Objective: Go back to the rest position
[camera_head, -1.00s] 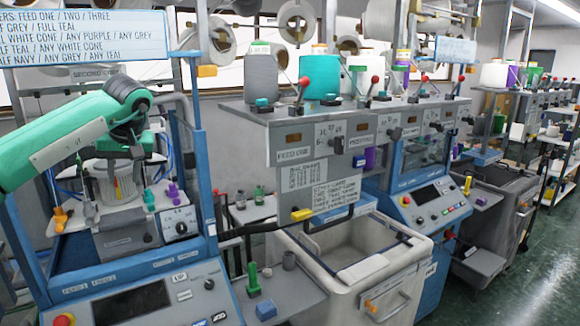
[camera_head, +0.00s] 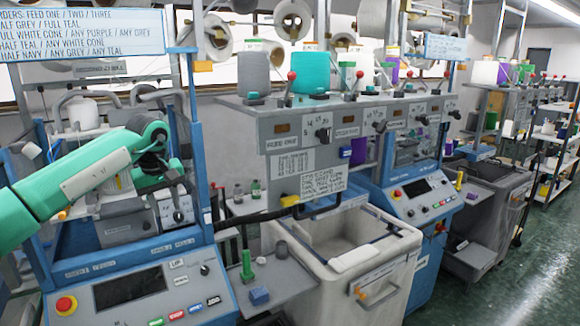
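My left arm reaches in from the left across the blue-framed knitting machine. Its dark wrist joint is above the machine's front. My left gripper (camera_head: 158,178) is at the end of this arm, low in front of the machine bed. Its fingers are mostly hidden by the arm and blend into the grey parts behind, so I cannot see whether it is open, shut or holding something. My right gripper is not in view.
Green floor (camera_head: 500,290) is clear at the far right.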

